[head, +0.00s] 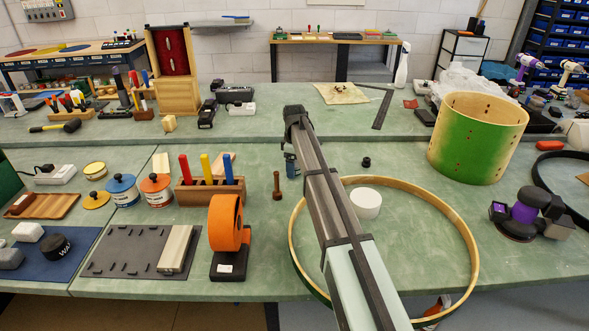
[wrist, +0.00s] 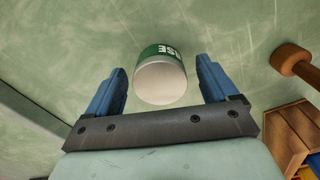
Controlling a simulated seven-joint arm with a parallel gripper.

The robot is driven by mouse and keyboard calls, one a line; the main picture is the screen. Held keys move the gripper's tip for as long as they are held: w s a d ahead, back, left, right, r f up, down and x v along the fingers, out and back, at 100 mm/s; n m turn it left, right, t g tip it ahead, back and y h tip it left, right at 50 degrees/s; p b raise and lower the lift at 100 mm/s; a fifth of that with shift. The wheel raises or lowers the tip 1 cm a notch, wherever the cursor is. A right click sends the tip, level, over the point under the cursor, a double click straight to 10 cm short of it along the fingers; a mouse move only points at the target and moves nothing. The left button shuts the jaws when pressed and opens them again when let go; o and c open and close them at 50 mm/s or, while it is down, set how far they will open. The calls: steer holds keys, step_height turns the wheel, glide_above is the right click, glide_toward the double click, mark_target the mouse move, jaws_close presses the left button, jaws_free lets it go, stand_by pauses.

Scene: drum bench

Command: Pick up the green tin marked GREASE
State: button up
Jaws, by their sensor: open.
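In the wrist view the tin (wrist: 161,80) shows a pale round end and a green band with upside-down white letters ending in "SE". My gripper (wrist: 161,66) is open, with one blue finger on each side of the tin in the picture. A gap shows between each finger and the tin, so neither appears to touch it. How deep the tin sits between the fingers is hard to tell. In the head view my gripper (head: 291,165) is low over the bench, mostly behind my arm, and I cannot make out the tin there.
A brown wooden peg (head: 277,186) stands left of my gripper, near a wooden rack (head: 237,188) of coloured markers. An orange tape dispenser (head: 227,224) is nearer the front. A wooden hoop (head: 468,232) with a white cup (head: 366,204) inside lies right. A green drum shell (head: 474,140) stands beyond.

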steer(key=shift+f, duration=0.25)
steer(key=c, duration=1.2)
steer(key=shift+o, duration=0.2)
steer(key=shift+r, duration=0.15)
